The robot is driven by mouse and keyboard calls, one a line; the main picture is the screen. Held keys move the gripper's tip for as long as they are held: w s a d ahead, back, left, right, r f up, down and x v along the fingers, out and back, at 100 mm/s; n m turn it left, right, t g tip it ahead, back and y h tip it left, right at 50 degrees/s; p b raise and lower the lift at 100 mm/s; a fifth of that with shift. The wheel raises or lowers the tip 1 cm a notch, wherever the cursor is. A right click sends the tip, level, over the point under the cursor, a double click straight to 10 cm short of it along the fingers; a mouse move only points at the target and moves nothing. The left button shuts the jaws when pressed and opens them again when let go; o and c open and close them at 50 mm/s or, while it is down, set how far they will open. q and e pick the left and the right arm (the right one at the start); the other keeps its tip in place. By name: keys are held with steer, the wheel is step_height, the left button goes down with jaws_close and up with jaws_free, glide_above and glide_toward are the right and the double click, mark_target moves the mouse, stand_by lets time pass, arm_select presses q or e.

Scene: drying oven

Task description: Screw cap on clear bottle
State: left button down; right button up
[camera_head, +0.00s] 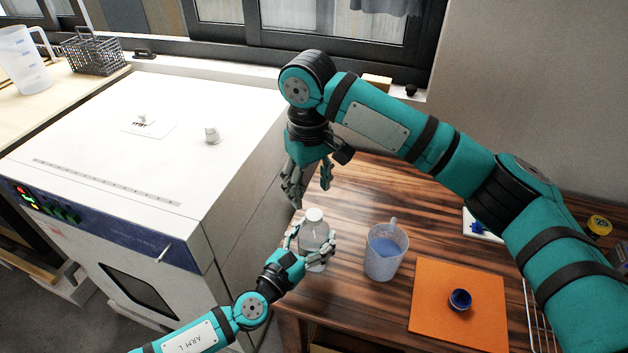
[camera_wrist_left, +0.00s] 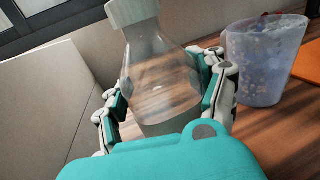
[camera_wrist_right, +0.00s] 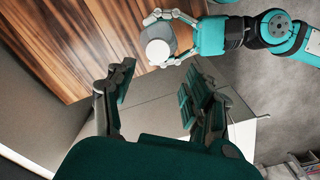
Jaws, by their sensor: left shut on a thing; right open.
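The clear bottle (camera_head: 315,236) stands upright near the left edge of the wooden table, and it fills the middle of the left wrist view (camera_wrist_left: 158,75). A white cap (camera_head: 314,214) sits on its neck; whether it is tight I cannot tell. The cap also shows in the left wrist view (camera_wrist_left: 131,11) and from above in the right wrist view (camera_wrist_right: 158,53). My left gripper (camera_head: 313,246) is shut around the bottle's body from the near side. My right gripper (camera_head: 311,190) is open and empty, pointing down above the cap, apart from it.
A translucent beaker (camera_head: 386,254) stands just right of the bottle. An orange mat (camera_head: 440,318) with a small dark blue cap (camera_head: 460,300) lies further right. The white oven (camera_head: 150,115) rises close on the left. A wire rack (camera_head: 541,315) is at the right.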

mark_target(314, 214)
steer(key=n, duration=0.4)
steer(key=shift+d+r+n, duration=0.15)
steer(key=shift+r+n, duration=0.05)
steer(key=shift+n, duration=0.2)
steer(key=n, duration=0.4)
steer(key=shift+d+r+n, duration=0.1)
steer(key=shift+r+n, duration=0.05)
steer(key=shift+n, duration=0.25)
steer(key=n, duration=0.3)
steer(key=shift+d+r+n, duration=0.1)
steer(key=shift+r+n, duration=0.05)
steer(key=shift+n, duration=0.25)
steer(key=n, duration=0.3)
steer(key=shift+s+d+n, duration=0.1)
steer(key=shift+n, duration=0.2)
steer(key=shift+f, duration=4)
